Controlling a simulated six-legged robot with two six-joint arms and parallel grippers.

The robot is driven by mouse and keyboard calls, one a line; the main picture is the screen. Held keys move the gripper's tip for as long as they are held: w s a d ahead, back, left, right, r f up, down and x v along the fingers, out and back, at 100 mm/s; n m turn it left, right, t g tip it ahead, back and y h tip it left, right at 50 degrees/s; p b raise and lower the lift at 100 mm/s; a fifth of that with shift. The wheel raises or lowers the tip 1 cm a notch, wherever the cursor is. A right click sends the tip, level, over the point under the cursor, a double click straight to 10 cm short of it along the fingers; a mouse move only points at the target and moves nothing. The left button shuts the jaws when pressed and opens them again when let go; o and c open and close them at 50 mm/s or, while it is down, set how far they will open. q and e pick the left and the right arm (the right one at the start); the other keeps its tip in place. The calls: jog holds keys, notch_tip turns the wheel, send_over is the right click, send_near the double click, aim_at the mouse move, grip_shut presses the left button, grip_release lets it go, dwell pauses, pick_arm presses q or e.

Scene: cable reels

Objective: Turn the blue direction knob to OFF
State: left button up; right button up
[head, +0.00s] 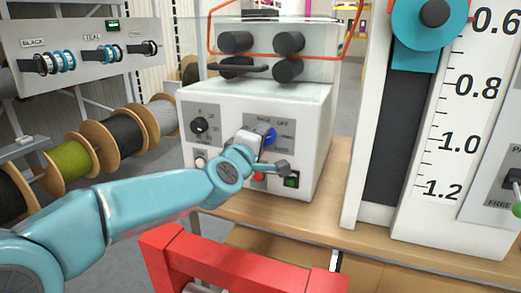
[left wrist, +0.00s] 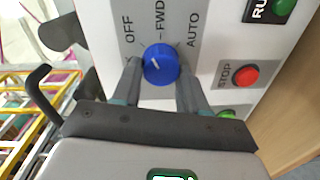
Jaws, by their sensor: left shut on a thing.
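The blue direction knob (left wrist: 161,64) sits on a grey label plate marked OFF, FWD and AUTO in the left wrist view. A short white mark shows on its face, on the side towards OFF; its exact angle is hard to read. My left gripper (left wrist: 158,82) has one finger on each side of the knob and is shut on it. In the head view the knob (head: 269,136) is partly hidden by my left gripper (head: 262,138) at the front of the white control box (head: 225,101). My right gripper is not in view.
A red STOP button (left wrist: 245,75) and a green button (left wrist: 283,6) are close beside the knob. A black dial (head: 199,125) is left of it. Cable reels (head: 123,133) stand at left. A tall scale (head: 440,150) stands at right on the wooden bench (head: 330,222).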

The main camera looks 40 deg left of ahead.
pick_arm(q)
jog(key=shift+n+b, duration=0.8)
jog(key=shift+n, duration=0.7)
jog(key=o, duration=1.1)
jog(key=shift+c, duration=0.2)
jog(key=shift+s, duration=0.1)
jog(key=p+v, duration=0.3)
jog(key=v, duration=1.3)
